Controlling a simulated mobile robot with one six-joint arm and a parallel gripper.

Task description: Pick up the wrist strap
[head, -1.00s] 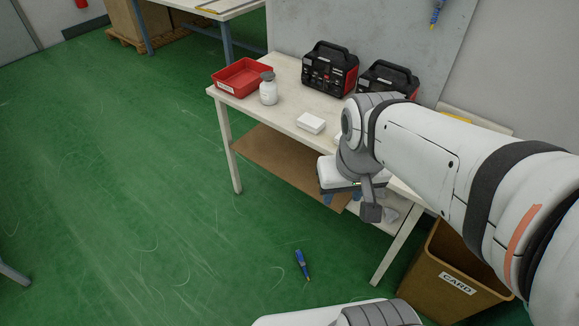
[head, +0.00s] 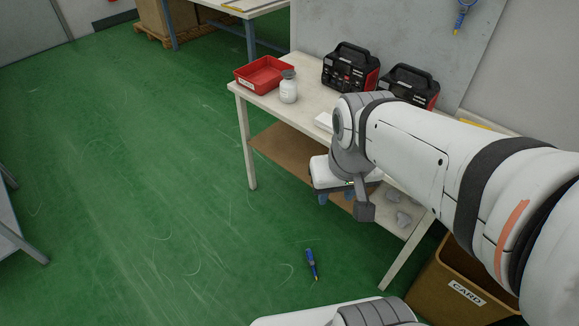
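I cannot make out a wrist strap in the head view. My gripper (head: 336,196) hangs in front of the workbench (head: 300,114), below the level of its top. My arm covers the right part of the bench top, so anything lying there is hidden. Crumpled grey items (head: 404,219) lie on the lower shelf at right; I cannot tell what they are.
On the bench stand a red tray (head: 262,75), a white bottle (head: 288,88), two black-red power units (head: 350,68) (head: 409,86) and a partly hidden white box (head: 323,121). A blue screwdriver (head: 311,264) lies on the floor. A CARD bin (head: 450,275) stands at right. Green floor at left is clear.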

